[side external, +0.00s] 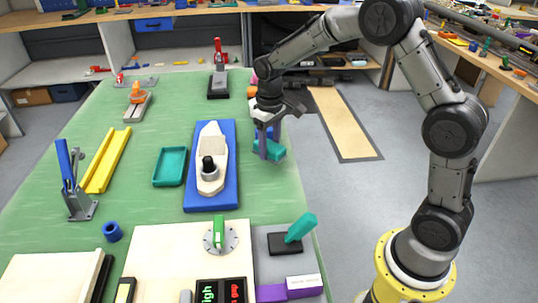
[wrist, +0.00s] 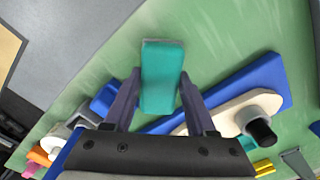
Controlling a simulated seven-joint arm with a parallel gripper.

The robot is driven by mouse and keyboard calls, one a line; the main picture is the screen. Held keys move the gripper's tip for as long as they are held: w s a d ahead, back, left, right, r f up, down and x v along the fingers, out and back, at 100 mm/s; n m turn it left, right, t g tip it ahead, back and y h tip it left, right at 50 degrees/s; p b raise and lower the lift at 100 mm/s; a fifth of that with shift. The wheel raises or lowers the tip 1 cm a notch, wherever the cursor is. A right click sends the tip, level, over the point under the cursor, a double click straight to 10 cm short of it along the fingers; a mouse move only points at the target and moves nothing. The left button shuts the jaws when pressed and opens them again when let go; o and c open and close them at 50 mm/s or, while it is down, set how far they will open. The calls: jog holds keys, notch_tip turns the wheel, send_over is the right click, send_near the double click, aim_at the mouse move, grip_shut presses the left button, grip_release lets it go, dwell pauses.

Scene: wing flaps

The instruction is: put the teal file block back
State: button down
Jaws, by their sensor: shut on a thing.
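My gripper (side external: 269,146) is at the right edge of the green table, beyond the right side of the blue board with the boat. It is shut on a teal block (side external: 275,153), and the fingers hide part of the block. In the wrist view the teal block (wrist: 162,75) stands between the two purple fingers of my gripper (wrist: 160,98), its long side pointing away from the wrist. A shallow teal tray (side external: 170,167) lies left of the boat board and looks empty. I cannot tell whether the block touches the table.
The cream boat (side external: 212,170) lies on its blue board (side external: 210,203); the board is close to my gripper in the wrist view (wrist: 250,85). A tilted teal piece (side external: 301,227) stands on a dark pad at the front right. A blue piece (side external: 265,132) is behind my gripper.

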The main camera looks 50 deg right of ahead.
aim_at(269, 155)
jog(key=shift+w+f, duration=0.2)
jog(key=shift+f, duration=1.55)
jog(key=shift+f, duration=0.1)
jog(key=shift+c, duration=1.1)
grip_release()
